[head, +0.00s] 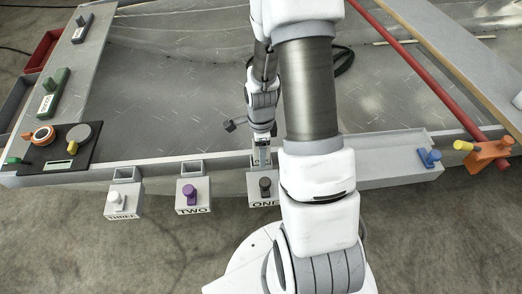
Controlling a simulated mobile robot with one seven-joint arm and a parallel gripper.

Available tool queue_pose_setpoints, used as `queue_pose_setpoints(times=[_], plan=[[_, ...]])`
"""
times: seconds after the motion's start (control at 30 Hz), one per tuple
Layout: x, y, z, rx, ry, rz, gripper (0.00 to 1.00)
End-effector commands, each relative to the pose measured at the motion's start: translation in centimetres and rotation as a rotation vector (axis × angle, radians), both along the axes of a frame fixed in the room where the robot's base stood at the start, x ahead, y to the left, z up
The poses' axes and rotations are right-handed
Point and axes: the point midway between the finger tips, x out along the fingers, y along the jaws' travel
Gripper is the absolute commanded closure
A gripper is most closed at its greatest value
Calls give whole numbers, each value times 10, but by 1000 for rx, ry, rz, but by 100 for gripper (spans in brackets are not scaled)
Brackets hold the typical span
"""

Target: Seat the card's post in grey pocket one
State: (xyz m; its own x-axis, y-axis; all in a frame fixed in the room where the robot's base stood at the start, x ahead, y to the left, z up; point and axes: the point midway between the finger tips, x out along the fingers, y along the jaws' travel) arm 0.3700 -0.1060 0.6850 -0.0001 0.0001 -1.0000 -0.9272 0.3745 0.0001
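The grey pocket one is the box labelled ONE (258,192), on the near rim, with a dark knob (265,184) on its face. Its upper opening is mostly hidden by my gripper (262,157), which points down right at it. I cannot tell whether the fingers are inside the opening or above it. The fingers are too small to show whether they are open or hold something. I cannot make out a card or its post with certainty. My arm hides the right part of pocket one.
Left of it are grey boxes TWO (194,205) with a purple knob and THREE (122,210) with a white knob. A black panel (58,157) with dials lies at left. A red pole (428,66) and orange clamp (489,152) stand at right. The hull floor (170,90) is clear.

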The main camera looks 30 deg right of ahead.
Motion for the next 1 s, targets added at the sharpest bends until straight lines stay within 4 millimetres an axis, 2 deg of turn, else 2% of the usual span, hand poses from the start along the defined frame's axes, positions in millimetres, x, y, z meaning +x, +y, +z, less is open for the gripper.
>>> queue_pose_setpoints(times=[0.17,0.27,0.6,0.87,1.0], plan=[[0,0,7,0,-1,1,33],[1,0,23,-1,-4,-1,33],[1,0,96,-2,-5,1,33],[0,0,124,-1,-3,7,33],[1,7,144,-8,-30,102,33]])
